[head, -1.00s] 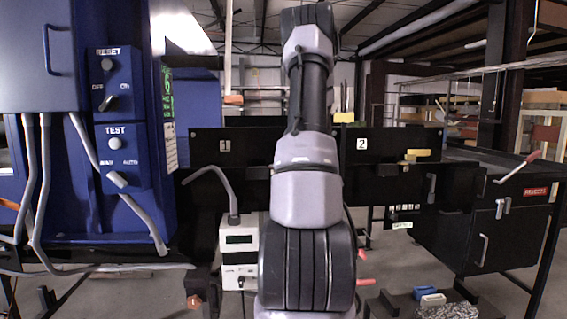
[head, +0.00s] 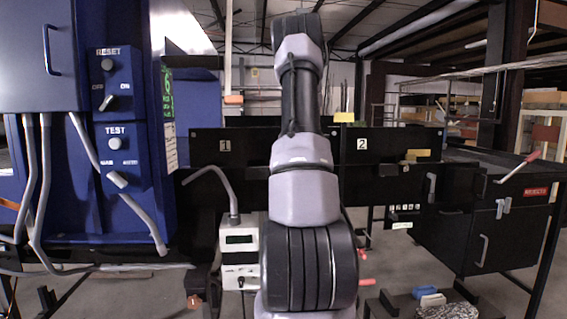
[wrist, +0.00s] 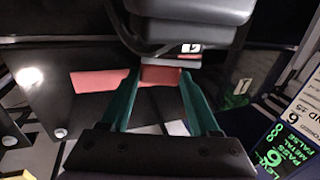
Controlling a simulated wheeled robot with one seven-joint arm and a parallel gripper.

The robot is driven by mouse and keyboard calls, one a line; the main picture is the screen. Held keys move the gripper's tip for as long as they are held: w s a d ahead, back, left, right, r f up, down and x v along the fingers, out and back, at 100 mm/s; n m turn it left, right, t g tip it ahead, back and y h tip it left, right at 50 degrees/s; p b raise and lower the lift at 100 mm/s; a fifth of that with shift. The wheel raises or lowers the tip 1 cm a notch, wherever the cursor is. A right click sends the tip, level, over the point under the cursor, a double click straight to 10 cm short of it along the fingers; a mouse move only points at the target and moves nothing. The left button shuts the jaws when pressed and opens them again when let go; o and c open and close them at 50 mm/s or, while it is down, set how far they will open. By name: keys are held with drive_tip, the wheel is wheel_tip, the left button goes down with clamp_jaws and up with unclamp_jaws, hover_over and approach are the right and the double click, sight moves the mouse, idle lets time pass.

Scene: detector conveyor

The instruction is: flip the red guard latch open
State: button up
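In the wrist view my gripper (wrist: 160,78) shows as two green fingers set well apart. A red piece (wrist: 160,75) shows between the fingertips, under a grey rounded housing. A larger flat red piece (wrist: 98,81) lies just left of the left finger. I cannot tell whether the two are one part, which is the guard latch, or whether the fingers touch either.
A blue cabinet (head: 150,215) with RESET and TEST controls stands at left. A dark panel (head: 290,143) with tags 1 and 2 crosses behind my arm. A black reject bin (head: 520,235) with a red-handled lever (head: 533,158) is at right. A green-lettered display (wrist: 285,150) shows in the wrist view.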

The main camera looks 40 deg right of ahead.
drive_tip(key=n+y, duration=0.1)
drive_tip(key=y, duration=0.1)
drive_tip(key=shift+s+d+n+y, duration=0.15)
drive_tip(key=shift+n+y, duration=0.25)
drive_tip(key=o, duration=1.4)
drive_tip(key=shift+c, duration=0.2)
drive_tip(key=shift+h, duration=0.3)
